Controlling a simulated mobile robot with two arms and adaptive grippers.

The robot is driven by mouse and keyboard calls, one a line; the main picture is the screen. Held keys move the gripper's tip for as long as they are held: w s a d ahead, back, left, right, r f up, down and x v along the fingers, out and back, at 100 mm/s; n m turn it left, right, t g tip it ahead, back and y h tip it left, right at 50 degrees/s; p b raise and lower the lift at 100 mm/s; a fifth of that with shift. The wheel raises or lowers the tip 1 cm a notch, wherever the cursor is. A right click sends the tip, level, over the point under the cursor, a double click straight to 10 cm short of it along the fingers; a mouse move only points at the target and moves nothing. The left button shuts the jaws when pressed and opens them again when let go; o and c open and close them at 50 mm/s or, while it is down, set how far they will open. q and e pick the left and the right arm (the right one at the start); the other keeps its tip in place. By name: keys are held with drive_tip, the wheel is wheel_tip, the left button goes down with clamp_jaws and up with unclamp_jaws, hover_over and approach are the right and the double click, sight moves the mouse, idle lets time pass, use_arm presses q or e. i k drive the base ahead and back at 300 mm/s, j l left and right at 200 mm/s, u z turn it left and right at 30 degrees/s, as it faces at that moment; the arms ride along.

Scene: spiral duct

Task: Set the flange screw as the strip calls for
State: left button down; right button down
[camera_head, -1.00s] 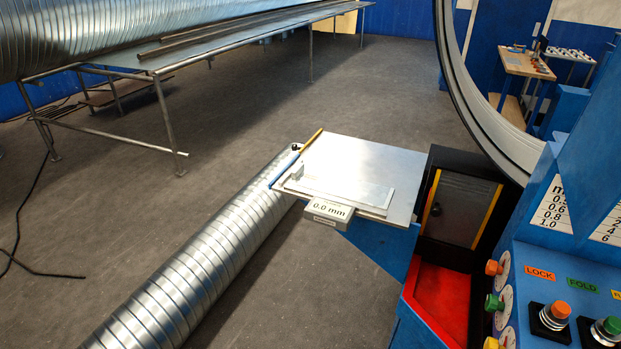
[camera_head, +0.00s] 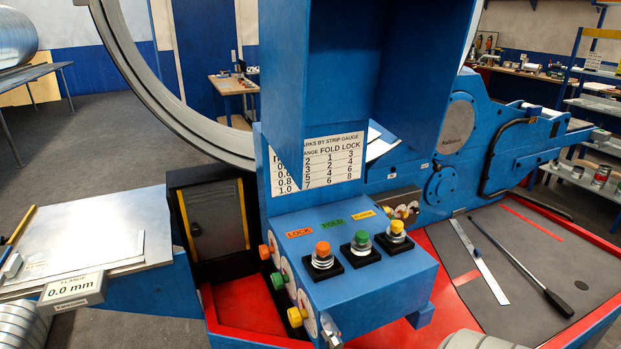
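The blue control box (camera_head: 350,280) carries three colored-capped screws: orange (camera_head: 322,249) by the LOCK label, green (camera_head: 361,237) by the FOLD label, and yellow (camera_head: 396,226) by a yellow label (camera_head: 363,212) too small to read surely. Matching orange, green and yellow knobs with white dials (camera_head: 303,303) sit on its left side; their pointers are unreadable. The chart (camera_head: 325,165) lists marks by strip gauge; its rows appear to be 2 1 3, 3 2 4, 5 4 6, 7 6 8. The gauge (camera_head: 72,290) reads 0.0 mm beside the metal strip plate (camera_head: 80,258).
A big grey ring (camera_head: 150,100) and blue machine column (camera_head: 285,70) stand behind the box. A red-edged tray (camera_head: 600,310) at right holds a steel rule (camera_head: 480,260) and a black-handled bar (camera_head: 525,270). A dark cabinet (camera_head: 215,220) stands left of the box.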

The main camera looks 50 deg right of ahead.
sight(296, 316)
drive_tip(key=z, duration=1.6)
